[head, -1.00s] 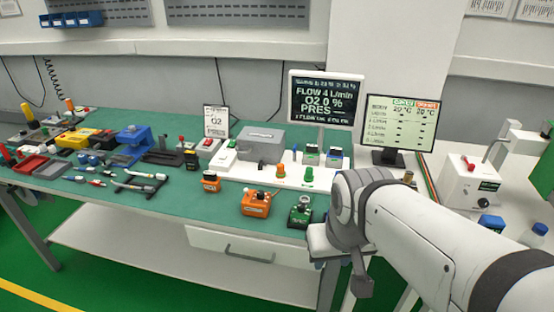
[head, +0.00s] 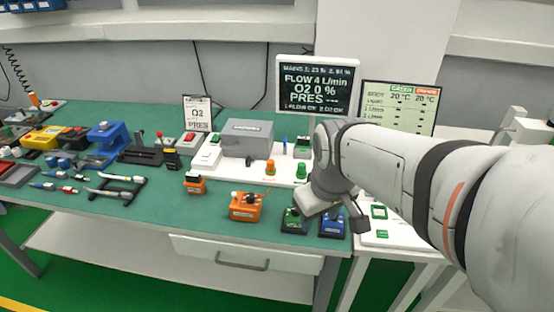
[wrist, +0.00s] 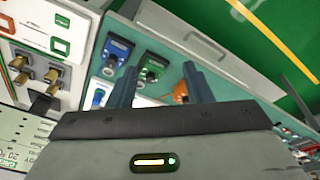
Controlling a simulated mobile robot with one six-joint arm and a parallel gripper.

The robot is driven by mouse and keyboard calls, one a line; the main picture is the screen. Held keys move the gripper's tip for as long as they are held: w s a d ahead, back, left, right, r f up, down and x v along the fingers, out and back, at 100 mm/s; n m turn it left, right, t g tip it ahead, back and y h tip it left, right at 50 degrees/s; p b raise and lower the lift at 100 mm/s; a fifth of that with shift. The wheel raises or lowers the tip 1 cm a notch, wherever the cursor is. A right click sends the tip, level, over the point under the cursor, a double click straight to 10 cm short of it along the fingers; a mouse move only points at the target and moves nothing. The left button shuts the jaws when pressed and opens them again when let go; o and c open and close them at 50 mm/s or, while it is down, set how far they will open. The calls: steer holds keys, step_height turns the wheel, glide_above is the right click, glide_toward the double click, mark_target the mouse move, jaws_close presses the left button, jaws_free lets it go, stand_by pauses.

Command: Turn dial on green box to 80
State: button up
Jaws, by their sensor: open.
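The green box (head: 294,221) stands near the front edge of the bench with a dark dial on top; the dial's setting is too small to read. The wrist view also shows the green box (wrist: 152,68), its dial towards the gap between my fingers. My gripper (wrist: 160,70) is open and empty, with one finger on each side of the green box in that view. In the head view my wrist is just above and right of the green box and the fingertips are hidden. I cannot tell whether they touch it.
A blue box (head: 332,222) stands close right of the green box, and an orange box (head: 246,206) to its left. Green and orange knobs stand on a white panel behind. A monitor (head: 400,105) shows 20 °C under green and orange. Bench in front of the orange box is clear.

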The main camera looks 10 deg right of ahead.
steer(key=w+f+n+g, duration=0.1)
steer(key=w+f+n, duration=0.2)
steer(key=w+n, duration=0.2)
steer(key=w+f+n+g, duration=0.1)
steer(key=w+f+n, duration=0.1)
steer(key=w+n, duration=0.4)
steer(key=w+f+n+p, duration=0.1)
steer(key=w+f+n, duration=0.2)
steer(key=w+n, duration=0.3)
steer(key=shift+w+a+f+g, duration=0.15)
steer(key=shift+w+f+g, duration=0.15)
steer(key=shift+w+g, duration=0.15)
steer(key=shift+w+f+n, duration=0.2)
steer(key=shift+f+n, duration=0.1)
steer(key=shift+f, duration=0.35)
step_height(320, 180, down, 7)
steer(key=shift+s+p, duration=0.1)
steer(key=shift+p, duration=0.45)
steer(key=c, duration=1)
